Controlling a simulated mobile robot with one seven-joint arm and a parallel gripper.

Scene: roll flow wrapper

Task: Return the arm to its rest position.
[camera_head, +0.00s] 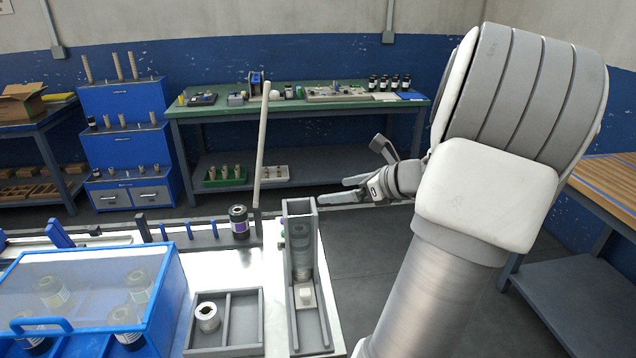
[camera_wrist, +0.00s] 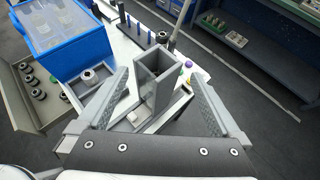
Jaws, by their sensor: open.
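My gripper (camera_head: 345,189) is at the end of my arm, to the right of the grey upright chute on the machine in the head view. Its two fingers are spread apart with nothing between them. In the wrist view my gripper (camera_wrist: 155,110) shows its fingers wide apart on either side of the grey chute (camera_wrist: 160,75), which appears beyond them. The chute (camera_head: 299,215) also shows in the head view. My arm reaches up from the lower right and bends over at a large grey joint.
A grey divided tray (camera_head: 227,348) holds a metal ring. A blue clear-lidded box (camera_head: 170,300) stands at left. A dark jar (camera_head: 238,222) and a tall white post (camera_head: 262,140) are near the chute. A green bench (camera_head: 215,109) stands behind; a wooden-topped table (camera_head: 612,183) is at right.

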